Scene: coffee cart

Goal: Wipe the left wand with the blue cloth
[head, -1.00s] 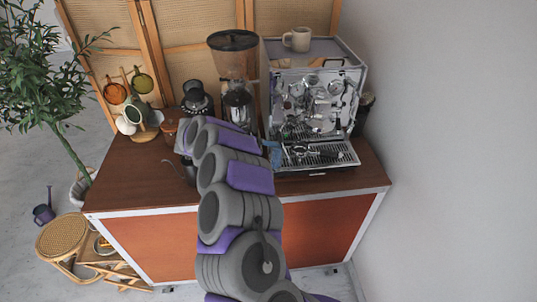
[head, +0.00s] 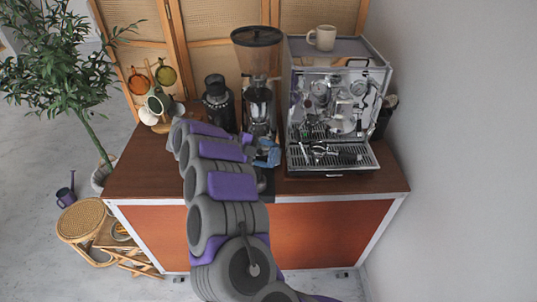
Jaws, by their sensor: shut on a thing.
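The espresso machine (head: 340,75) stands on the right of the cart, with its drip tray at the front. The left wand is too small to make out clearly near the machine's left front. The blue cloth (head: 267,153) shows at the end of my arm, in front of the grinder and left of the drip tray, with a gap between it and the machine. My gripper (head: 257,152) is shut on the blue cloth. My arm hides part of the gripper, so its fingers are hard to see.
The grinder (head: 258,100) stands directly behind my gripper, left of the machine. A dark jar-like device (head: 217,100) and a mug tree (head: 158,105) stand further left. A portafilter (head: 318,150) lies on the drip tray (head: 333,157). A mug (head: 322,37) stands on top of the machine.

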